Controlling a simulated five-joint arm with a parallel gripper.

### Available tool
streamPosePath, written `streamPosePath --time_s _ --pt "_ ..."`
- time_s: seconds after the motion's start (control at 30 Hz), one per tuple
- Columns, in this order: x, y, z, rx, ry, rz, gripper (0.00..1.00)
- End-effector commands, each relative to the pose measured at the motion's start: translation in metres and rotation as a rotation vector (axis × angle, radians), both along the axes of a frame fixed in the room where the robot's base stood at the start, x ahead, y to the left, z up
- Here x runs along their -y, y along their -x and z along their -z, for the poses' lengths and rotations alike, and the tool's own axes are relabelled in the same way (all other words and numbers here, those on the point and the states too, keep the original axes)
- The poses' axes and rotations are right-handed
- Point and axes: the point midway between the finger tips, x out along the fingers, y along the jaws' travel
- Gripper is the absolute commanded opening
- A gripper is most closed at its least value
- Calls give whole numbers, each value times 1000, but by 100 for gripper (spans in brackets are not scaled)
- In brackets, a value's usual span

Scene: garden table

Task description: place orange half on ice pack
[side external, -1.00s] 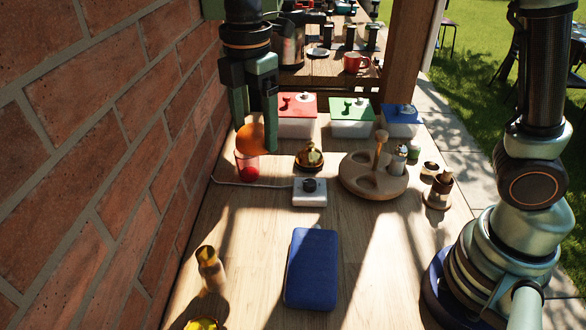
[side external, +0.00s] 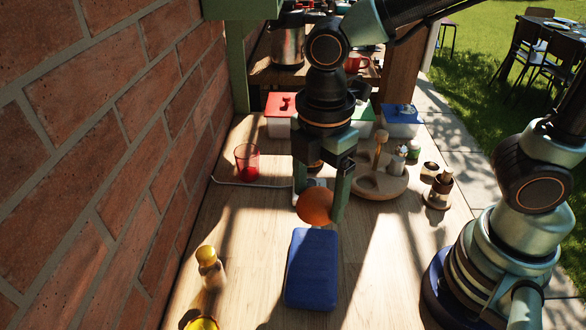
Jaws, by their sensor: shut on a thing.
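The orange half (side external: 315,207) is held between the fingers of my gripper (side external: 322,206), which is shut on it. They hang just behind the far edge of the ice pack, in the air above the table. The ice pack (side external: 312,270) is a blue, rounded rectangular pad lying flat on the wooden table. Its top is bare.
A red cup (side external: 247,162) stands at the back left. A round wooden holder (side external: 383,182) with bottles stands right of my gripper. Lidded boxes, one with a blue lid (side external: 402,113), line the back. A yellow-capped bottle (side external: 211,268) stands left of the pack. A brick wall bounds the left.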

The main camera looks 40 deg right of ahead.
Motion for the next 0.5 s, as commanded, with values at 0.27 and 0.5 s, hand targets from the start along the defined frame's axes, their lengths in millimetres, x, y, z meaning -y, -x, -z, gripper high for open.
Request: streamPosePath --time_s 0.27,0.5 --pt "1 1 68 -7 5 0 23" --pt "0 0 94 -1 1 0 23"
